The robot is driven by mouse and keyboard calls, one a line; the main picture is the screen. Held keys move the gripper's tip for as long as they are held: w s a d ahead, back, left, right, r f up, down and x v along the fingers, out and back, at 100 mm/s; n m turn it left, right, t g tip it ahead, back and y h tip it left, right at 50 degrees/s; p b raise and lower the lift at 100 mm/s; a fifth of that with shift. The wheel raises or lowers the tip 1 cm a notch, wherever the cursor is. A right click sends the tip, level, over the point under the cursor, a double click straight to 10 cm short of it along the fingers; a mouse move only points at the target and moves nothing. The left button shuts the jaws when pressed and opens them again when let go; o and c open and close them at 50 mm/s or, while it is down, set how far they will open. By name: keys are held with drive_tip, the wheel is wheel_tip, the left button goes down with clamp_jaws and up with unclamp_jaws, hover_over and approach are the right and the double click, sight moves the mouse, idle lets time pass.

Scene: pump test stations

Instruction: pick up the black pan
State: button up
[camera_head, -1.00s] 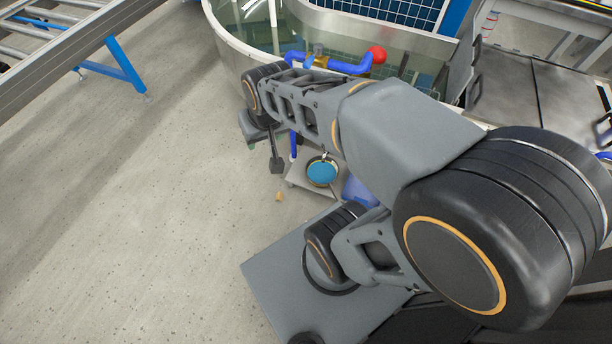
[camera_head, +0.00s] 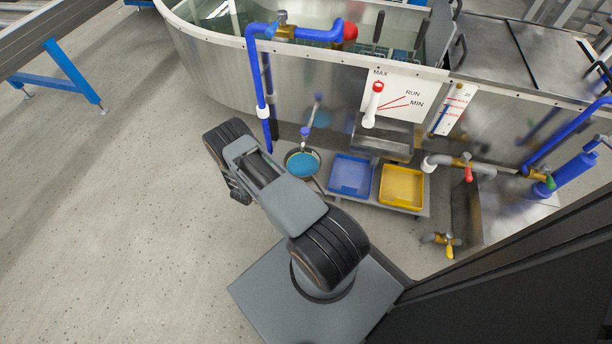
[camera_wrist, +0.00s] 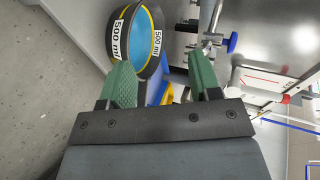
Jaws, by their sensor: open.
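The black pan (camera_head: 303,164) is round, with a blue inside. The wrist view shows the black pan (camera_wrist: 128,60) at the top, with a yellow rim line and white "500 ml" labels. My gripper (camera_wrist: 164,78) is open, with two green fingers spread apart and nothing held between them. The pan is beyond the fingertips and left of the middle of the gap. I cannot make out the gripper in the head view.
A blue tray (camera_head: 350,176) and a yellow tray (camera_head: 401,187) stand right of the pan on the shelf. A blue pipe (camera_head: 257,85) runs down left of the pan, and a valve (camera_head: 306,131) is just above it. The steel tank (camera_head: 215,62) is behind.

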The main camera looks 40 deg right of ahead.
sight(316, 183)
drive_tip(key=s+d+f+m+g+h+b, duration=0.3)
drive_tip(key=s+f+m+h, duration=0.15)
drive_tip(key=s+f, duration=0.75)
drive_tip(key=shift+h, duration=0.55)
drive_tip(key=shift+s+d+r+b, duration=0.25)
drive_tip(key=shift+d+b, duration=0.45)
drive_tip(key=shift+d, duration=1.5)
drive_tip(key=shift+s+d+r+b, duration=0.25)
drive_tip(key=shift+d+b, duration=0.5)
drive_tip(key=shift+d, duration=1.5)
drive_tip(key=shift+s+d+r+b, duration=0.25)
drive_tip(key=shift+d+b, duration=0.45)
drive_tip(key=shift+d, duration=1.5)
clamp_jaws()
drive_tip(key=shift+r, duration=0.1)
